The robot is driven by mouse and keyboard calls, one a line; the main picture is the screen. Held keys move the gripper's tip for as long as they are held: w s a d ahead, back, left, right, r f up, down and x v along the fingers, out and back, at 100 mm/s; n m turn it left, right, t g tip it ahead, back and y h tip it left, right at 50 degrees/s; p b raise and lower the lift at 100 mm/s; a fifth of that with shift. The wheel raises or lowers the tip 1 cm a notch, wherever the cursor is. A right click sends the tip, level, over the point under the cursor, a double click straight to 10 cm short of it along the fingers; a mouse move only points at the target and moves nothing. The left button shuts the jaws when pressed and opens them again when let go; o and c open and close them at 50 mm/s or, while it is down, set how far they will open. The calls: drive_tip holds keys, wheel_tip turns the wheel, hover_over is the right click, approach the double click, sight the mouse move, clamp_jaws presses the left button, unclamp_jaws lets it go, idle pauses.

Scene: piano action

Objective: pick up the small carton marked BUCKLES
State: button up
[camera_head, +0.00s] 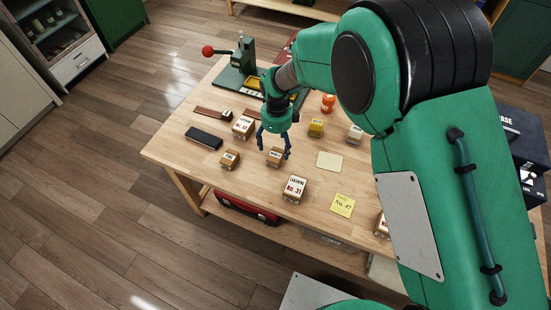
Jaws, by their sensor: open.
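Several small cartons stand on the wooden workbench (185,149). Most labels are too small to read, so I cannot tell which carton is marked BUCKLES. My gripper (273,149) points down and is open, with one finger on each side of a small brown carton (274,158). This carton has a white label with dark print. I cannot tell whether the fingers touch it or are still above it. A similar small brown carton (230,160) stands to its left.
A larger carton marked No. 31 (293,190) stands in front, near a yellow note (342,205). A red-lettered carton (243,127), black case (204,138), yellow carton (316,127) and another carton (355,134) surround the gripper. A green press (243,60) stands behind.

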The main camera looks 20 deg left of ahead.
sight(276, 155)
drive_tip(key=shift+f, duration=1.05)
drive_tip(key=shift+f, duration=0.15)
drive_tip(key=shift+s+a+f+b, duration=0.15)
drive_tip(key=shift+f+b, duration=0.7)
drive_tip(key=shift+f, duration=1.65)
drive_tip(key=c, duration=1.5)
